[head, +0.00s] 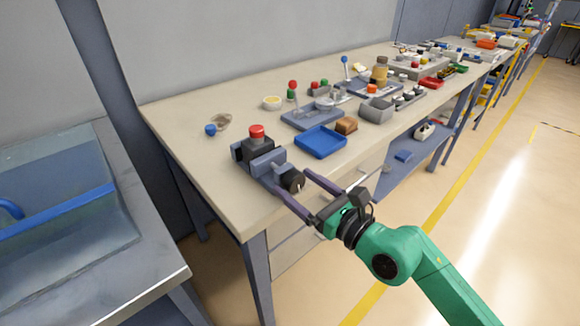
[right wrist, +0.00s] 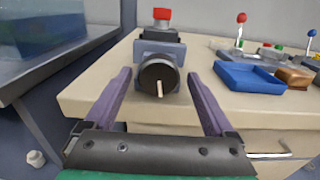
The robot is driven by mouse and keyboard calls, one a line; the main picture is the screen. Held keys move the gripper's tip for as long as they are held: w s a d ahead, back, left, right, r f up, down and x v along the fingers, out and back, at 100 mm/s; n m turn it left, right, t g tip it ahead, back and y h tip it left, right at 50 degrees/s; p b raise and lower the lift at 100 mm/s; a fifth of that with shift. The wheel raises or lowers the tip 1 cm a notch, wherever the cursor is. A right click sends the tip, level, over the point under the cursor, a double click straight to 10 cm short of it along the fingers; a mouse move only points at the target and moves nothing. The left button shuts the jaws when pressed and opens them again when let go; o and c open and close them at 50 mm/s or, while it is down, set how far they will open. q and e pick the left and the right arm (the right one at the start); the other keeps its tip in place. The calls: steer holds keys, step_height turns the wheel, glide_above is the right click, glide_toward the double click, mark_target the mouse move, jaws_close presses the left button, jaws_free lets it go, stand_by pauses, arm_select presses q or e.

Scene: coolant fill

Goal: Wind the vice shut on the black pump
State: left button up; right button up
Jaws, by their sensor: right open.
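The black pump (head: 258,146) with its red cap (head: 257,131) sits between the jaws of the grey-blue vice (head: 268,163) at the table's near corner. Whether both jaws touch the pump cannot be told. The vice's round black knob (head: 295,182), with a pale mark or pin on its face, points toward my right arm; it also shows in the right wrist view (right wrist: 158,72). My right gripper (head: 290,180) is open, with its fingers on either side of the knob and a visible gap on each side in the wrist view. My left gripper is out of view.
A blue tray (head: 320,140) and a brown block (head: 346,125) lie right of the vice. A blue-capped item (head: 211,130) lies behind it. A water tank (head: 60,200) stands at left. The table's front edge runs under the knob.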

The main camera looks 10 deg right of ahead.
steer(key=shift+s+r, duration=0.1)
steer(key=shift+s, duration=0.2)
steer(key=shift+c, duration=0.9)
steer(key=c, duration=0.5)
steer(key=shift+d, duration=0.1)
steer(key=c, duration=0.7)
steer(key=shift+r+m+p, duration=0.15)
steer(key=shift+m+p, duration=0.35)
steer(key=shift+m, duration=0.2)
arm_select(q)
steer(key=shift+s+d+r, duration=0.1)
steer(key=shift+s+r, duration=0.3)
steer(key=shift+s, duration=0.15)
arm_select(e)
steer(key=o, duration=1.4)
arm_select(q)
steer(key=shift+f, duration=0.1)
arm_select(e)
steer(key=shift+f, duration=0.2)
